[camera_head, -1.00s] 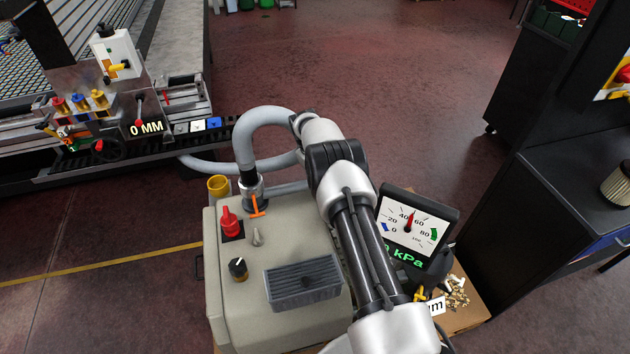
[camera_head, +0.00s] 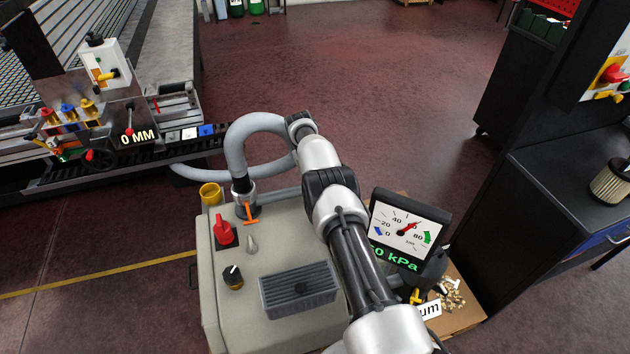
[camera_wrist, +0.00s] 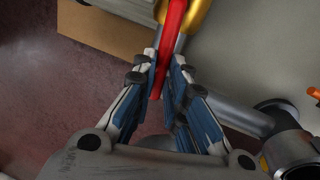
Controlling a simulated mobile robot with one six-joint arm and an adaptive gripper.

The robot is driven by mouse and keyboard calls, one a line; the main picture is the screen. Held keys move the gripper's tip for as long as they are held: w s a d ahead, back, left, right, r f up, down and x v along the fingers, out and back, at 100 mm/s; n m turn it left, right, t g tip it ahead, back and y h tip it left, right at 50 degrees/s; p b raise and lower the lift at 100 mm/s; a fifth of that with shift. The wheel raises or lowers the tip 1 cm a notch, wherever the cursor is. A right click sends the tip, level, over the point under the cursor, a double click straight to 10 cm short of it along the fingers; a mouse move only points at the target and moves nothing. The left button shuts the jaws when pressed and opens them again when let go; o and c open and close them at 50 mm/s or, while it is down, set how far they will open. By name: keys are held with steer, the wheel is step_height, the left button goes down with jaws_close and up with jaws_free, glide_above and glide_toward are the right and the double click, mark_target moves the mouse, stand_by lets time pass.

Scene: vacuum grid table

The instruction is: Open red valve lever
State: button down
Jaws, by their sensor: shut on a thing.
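In the wrist view, the red valve lever (camera_wrist: 173,25) runs down from the top edge between my gripper's fingers. My gripper (camera_wrist: 165,60) is shut on the lever, with a blue-padded finger on each side of it. The lever's lower end shows between the fingers. A brass-coloured valve part (camera_wrist: 198,14) sits beside the lever at the top, partly cut off. In the head view, neither the lever nor my gripper can be made out.
The beige pump box (camera_head: 222,318) carries a red knob (camera_head: 223,233), a black knob (camera_head: 233,278) and an orange lever (camera_head: 248,213). A grey hose (camera_head: 240,145) loops behind it. A gauge (camera_head: 409,226) stands right of my arm. A dark cabinet (camera_head: 560,190) is at right.

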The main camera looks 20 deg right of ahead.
steer(key=c, duration=1.6)
jaws_free()
step_height(320, 180, up, 12)
steer(key=a, duration=0.2)
steer(key=shift+a, duration=0.2)
steer(key=shift+s+f, duration=0.1)
steer(key=shift+f, duration=0.05)
